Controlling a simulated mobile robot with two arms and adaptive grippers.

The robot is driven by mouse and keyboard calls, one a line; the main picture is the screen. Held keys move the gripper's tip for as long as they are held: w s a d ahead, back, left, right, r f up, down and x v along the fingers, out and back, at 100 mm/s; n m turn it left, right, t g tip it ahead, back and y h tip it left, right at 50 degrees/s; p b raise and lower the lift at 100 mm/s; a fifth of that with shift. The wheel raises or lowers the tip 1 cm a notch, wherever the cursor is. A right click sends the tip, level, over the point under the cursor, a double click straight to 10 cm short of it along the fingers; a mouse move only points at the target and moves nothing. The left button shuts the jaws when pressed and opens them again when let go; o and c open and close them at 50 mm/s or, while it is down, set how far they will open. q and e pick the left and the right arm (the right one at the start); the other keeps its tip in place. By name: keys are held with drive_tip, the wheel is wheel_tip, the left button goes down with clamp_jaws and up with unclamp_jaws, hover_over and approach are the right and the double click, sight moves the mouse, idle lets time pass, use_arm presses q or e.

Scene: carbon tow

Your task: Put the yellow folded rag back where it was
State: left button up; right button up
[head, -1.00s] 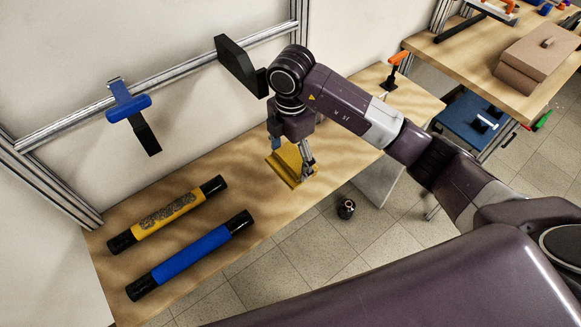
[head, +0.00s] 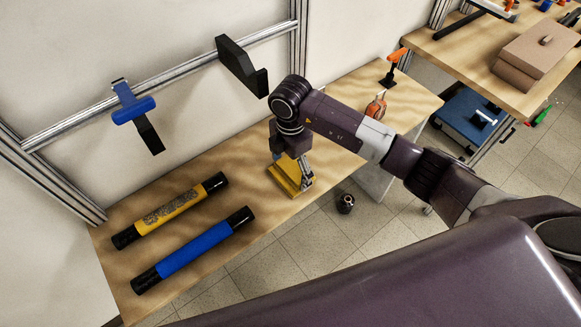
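The yellow folded rag (head: 283,181) is at the front edge of the near wooden bench, right of the two rolls. My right gripper (head: 294,181) is directly over it, pointing down. One finger shows on the rag's right side, and yellow cloth shows between the gripper parts. The other fingertip is hidden, so I cannot tell whether the gripper is shut on the rag or just around it. I cannot tell whether the rag touches the bench all over. My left gripper is not in view.
A yellow roll (head: 172,210) and a blue roll (head: 194,250) lie on the bench (head: 246,205). A blue-handled tool (head: 134,111) and a black bracket (head: 241,66) are on the wall rail. An orange clamp (head: 392,68) and an orange object (head: 376,107) stand at the right end.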

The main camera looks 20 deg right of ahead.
sight(291, 172)
drive_tip(key=shift+o, duration=1.1)
drive_tip(key=shift+r, duration=0.15)
wheel_tip(291, 172, up, 8)
drive_tip(key=shift+f+b, duration=0.25)
drive_tip(key=shift+b, duration=0.45)
drive_tip(key=shift+s, duration=0.1)
